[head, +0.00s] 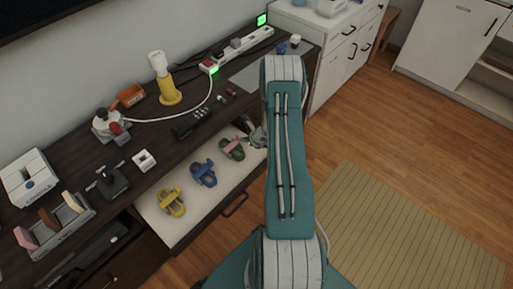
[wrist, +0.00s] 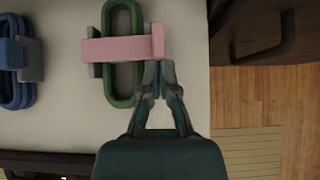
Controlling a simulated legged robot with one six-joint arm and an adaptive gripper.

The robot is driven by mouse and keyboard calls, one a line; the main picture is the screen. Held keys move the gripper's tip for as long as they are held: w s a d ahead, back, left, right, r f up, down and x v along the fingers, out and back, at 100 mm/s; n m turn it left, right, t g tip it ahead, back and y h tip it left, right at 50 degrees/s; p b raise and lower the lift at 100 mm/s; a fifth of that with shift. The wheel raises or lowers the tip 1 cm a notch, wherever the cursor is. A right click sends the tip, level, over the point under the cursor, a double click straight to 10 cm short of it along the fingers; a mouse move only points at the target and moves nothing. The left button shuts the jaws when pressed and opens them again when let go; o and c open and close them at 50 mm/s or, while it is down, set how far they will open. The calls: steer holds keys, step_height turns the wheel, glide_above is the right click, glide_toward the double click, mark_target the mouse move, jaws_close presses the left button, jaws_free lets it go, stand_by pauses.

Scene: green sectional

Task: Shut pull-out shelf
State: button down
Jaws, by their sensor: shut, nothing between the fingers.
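The pull-out shelf (head: 181,229) is a pale panel extended from the dark wooden cabinet, with a dark handle (head: 235,205) along its front side. On it lie a yellow looped item (head: 170,202), a blue one (head: 203,173) and a green one with a pink band (head: 232,149). My gripper (head: 257,137) is at the shelf's far right end, partly hidden by my arm. In the wrist view, my gripper (wrist: 158,68) is shut and empty over the pale shelf surface (wrist: 60,115), close beside the pink band (wrist: 120,49). I cannot tell whether it touches the band.
White cabinets (head: 335,62) stand beyond. Open wooden floor (head: 405,135) and a striped mat (head: 405,230) lie to the right.

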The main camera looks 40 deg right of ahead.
steer(key=w, duration=0.9)
steer(key=shift+w+a, duration=0.1)
steer(key=shift+a, duration=0.25)
